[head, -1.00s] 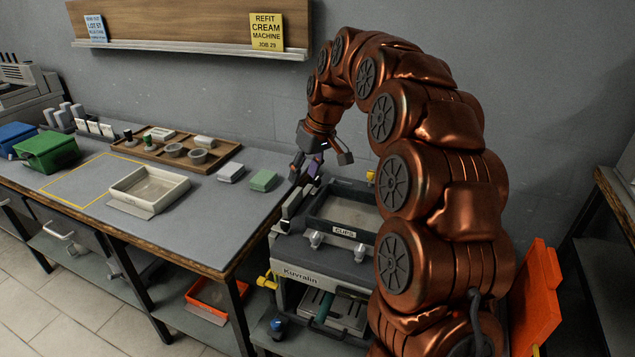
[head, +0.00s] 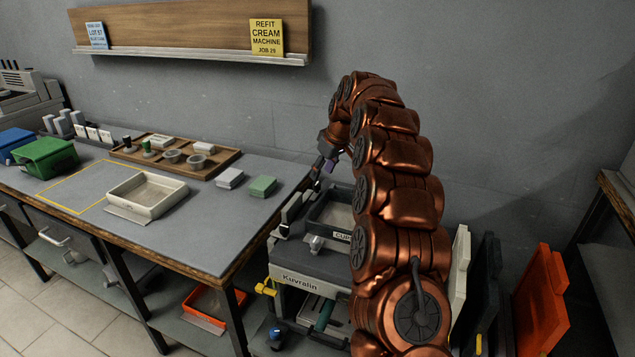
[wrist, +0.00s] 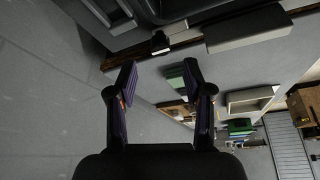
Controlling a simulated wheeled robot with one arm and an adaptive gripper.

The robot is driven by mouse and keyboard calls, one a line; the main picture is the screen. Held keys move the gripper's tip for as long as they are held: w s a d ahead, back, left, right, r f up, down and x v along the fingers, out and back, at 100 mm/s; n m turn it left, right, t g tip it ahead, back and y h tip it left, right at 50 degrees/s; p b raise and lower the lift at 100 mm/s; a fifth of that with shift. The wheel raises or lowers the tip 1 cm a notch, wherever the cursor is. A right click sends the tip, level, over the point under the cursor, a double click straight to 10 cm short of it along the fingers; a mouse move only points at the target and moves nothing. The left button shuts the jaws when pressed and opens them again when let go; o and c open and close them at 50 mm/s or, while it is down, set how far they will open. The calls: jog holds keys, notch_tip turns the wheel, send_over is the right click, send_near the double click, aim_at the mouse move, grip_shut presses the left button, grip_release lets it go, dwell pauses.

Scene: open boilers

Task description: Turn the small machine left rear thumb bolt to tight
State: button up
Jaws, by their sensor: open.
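The small machine (head: 300,282), grey and marked Kuvralin, stands at the right end of the workbench. A yellow-handled part (head: 265,287) sticks out at its left front. I cannot make out the left rear thumb bolt in the head view, where my arm is close to the machine's rear. My gripper (head: 327,167) is above the machine's rear left area, partly hidden by my arm. In the wrist view my gripper (wrist: 160,82) is open with nothing between its purple-padded fingers. A small dark part with a pale end (wrist: 160,43) shows beyond the fingertips; I cannot tell whether it is the bolt.
The workbench (head: 215,225) is left of the machine, with a cream tray (head: 150,194), a wooden tray (head: 215,165) and a green block (head: 263,186) on it. The grey wall is close behind. Orange (head: 541,300), dark and cream panels stand at the right.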

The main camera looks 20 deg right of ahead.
aim_at(317, 184)
jog(key=x, duration=0.5)
jog(key=shift+f, duration=0.2)
grip_shut()
